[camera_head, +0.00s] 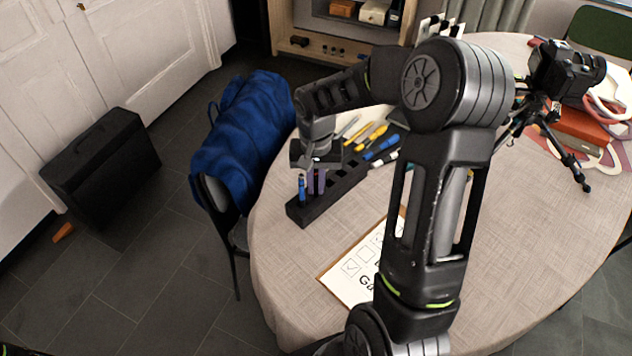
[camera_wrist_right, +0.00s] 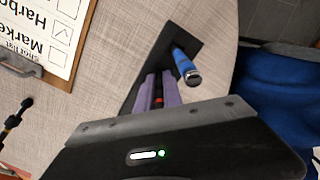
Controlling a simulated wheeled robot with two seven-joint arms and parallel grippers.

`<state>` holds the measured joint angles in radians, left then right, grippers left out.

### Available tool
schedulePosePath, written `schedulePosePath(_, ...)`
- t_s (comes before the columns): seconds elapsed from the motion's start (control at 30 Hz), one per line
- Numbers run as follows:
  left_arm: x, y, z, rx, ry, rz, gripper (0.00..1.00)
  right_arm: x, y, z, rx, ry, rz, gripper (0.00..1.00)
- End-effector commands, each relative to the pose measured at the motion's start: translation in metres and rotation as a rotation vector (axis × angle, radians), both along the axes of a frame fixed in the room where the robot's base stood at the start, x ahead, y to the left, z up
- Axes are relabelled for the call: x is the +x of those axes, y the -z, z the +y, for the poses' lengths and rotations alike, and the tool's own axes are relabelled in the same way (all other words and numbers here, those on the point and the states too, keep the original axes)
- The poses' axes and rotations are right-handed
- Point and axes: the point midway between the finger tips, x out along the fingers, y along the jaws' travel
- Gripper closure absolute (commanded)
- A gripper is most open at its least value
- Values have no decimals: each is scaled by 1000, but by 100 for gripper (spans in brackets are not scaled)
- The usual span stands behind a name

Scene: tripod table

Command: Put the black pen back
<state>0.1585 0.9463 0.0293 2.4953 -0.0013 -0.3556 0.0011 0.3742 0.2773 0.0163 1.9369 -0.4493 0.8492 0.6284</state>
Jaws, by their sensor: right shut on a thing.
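A long black pen holder (camera_head: 333,193) with a row of slots stands near the left edge of the round table. A blue pen (camera_head: 302,188) stands upright in its near end, and it also shows in the right wrist view (camera_wrist_right: 186,68). My right gripper (camera_head: 316,181) is over the holder beside the blue pen. My left gripper is not in view.
Several yellow and blue pens (camera_head: 381,147) lie behind the holder. A clipboard (camera_head: 347,279) lies in front, partly behind my right arm. A camera on a small tripod (camera_head: 567,70) stands at the right. A blue cloth (camera_head: 243,130) hangs over a chair at the left.

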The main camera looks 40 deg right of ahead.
Motion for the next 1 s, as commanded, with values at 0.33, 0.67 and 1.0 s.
schedulePosePath(0.33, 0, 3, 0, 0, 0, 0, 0, 0, 2, 0, -1, 0, -1, 85)
schedulePosePath(0.67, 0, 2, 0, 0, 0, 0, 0, 0, 2, 0, -1, 0, -1, 67)
schedulePosePath(1.0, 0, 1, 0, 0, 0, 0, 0, 1, -10, -1, -2, -1, -4, 67)
